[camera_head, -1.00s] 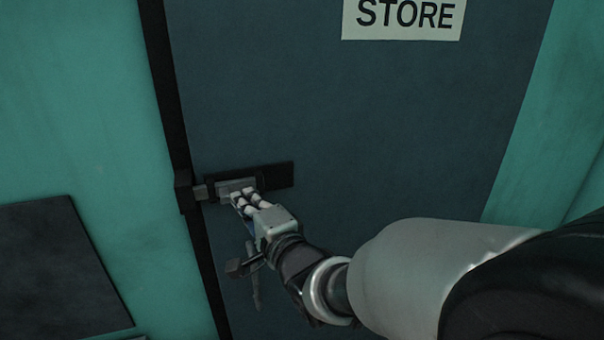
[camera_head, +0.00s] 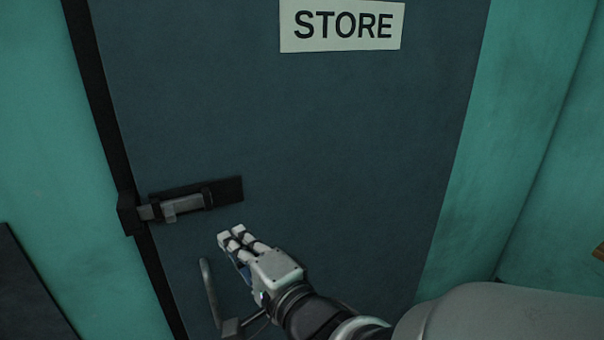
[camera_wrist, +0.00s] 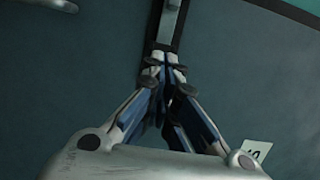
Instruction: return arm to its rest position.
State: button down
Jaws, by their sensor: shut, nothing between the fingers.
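My gripper (camera_head: 231,237) is shut and empty in front of the dark blue-grey door, below and to the right of the bolt. Its closed fingers also show in the wrist view (camera_wrist: 165,62). The arm comes in from the lower right. The grey slide bolt (camera_head: 184,206) sits on a black plate on the door's left side. Its bar reaches left to the black keeper (camera_head: 130,212) on the frame. My fingers look apart from the bolt in the head view.
A grey door handle (camera_head: 209,291) stands left of my gripper. A STORE sign (camera_head: 342,26) is high on the door (camera_head: 300,140). Green walls (camera_head: 455,200) flank the door. A dark panel (camera_head: 25,295) is at the lower left. Open door face lies right of the bolt.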

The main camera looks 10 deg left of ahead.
jog(key=shift+d, duration=0.1)
jog(key=d+f+n+g+h, duration=0.1)
jog(key=d+f+n+h, duration=0.25)
jog(key=d+h, duration=1.1)
jog(key=s+d+f+n+g+y, duration=0.1)
jog(key=s+d+f+n+g, duration=0.1)
jog(key=s+d, duration=0.5)
jog(key=s+d+f+n+g, duration=0.2)
jog(key=s+d+g, duration=0.3)
jog(key=s+d, duration=0.3)
jog(key=s+n, duration=0.1)
jog(key=s, duration=0.2)
jog(key=shift+s+d+f+y, duration=0.15)
jog(key=shift+s+y, duration=0.2)
jog(key=shift+s, duration=0.05)
jog(key=shift+n, duration=0.25)
